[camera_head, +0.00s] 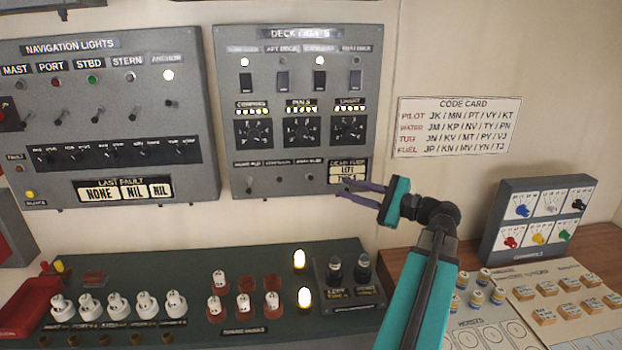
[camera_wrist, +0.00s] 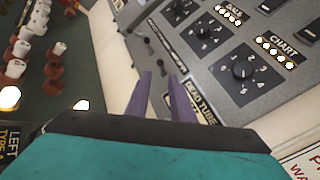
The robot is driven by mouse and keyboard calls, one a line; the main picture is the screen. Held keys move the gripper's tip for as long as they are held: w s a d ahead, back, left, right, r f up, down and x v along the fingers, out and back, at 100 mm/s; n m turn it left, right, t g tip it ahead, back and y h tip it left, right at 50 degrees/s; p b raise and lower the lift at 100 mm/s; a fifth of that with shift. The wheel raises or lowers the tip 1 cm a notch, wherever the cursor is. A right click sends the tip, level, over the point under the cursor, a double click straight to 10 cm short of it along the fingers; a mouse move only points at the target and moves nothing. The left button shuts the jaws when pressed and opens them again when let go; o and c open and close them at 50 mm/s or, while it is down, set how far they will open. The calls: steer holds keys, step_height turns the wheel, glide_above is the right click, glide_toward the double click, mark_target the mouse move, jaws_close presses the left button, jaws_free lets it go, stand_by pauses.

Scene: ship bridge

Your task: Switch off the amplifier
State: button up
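No label that I can read says amplifier. The grey deck lights panel (camera_head: 225,120) on the wall has a bottom row of small toggles, left toggle (camera_head: 249,185), middle toggle (camera_head: 280,180) and right toggle (camera_head: 310,178); labels above them are too blurred to read. Small toggles (camera_wrist: 148,42) also show beyond my fingertips in the wrist view. My gripper (camera_head: 343,188) is in front of the panel's lower right, right of the toggles and near the dead tube label (camera_head: 348,172). Its purple fingers (camera_wrist: 160,77) are apart with nothing between them.
The navigation lights panel (camera_head: 110,125) is on the wall at left. Below, a green console (camera_head: 200,258) carries white knobs and lit lamps. A code card (camera_head: 458,125) is on the wall right of my gripper. A channels box (camera_head: 540,220) stands on the wooden desk.

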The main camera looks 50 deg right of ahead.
mark_target(311, 178)
steer(key=w+p, duration=0.1)
steer(key=w, duration=0.3)
steer(key=w+a+p, duration=0.1)
steer(key=w+p, duration=0.1)
steer(key=w, duration=0.2)
steer(key=w+a+p, duration=0.1)
steer(key=w+p, duration=0.1)
steer(key=w, duration=0.2)
steer(key=shift+w+a, duration=0.25)
steer(key=shift+w, duration=0.15)
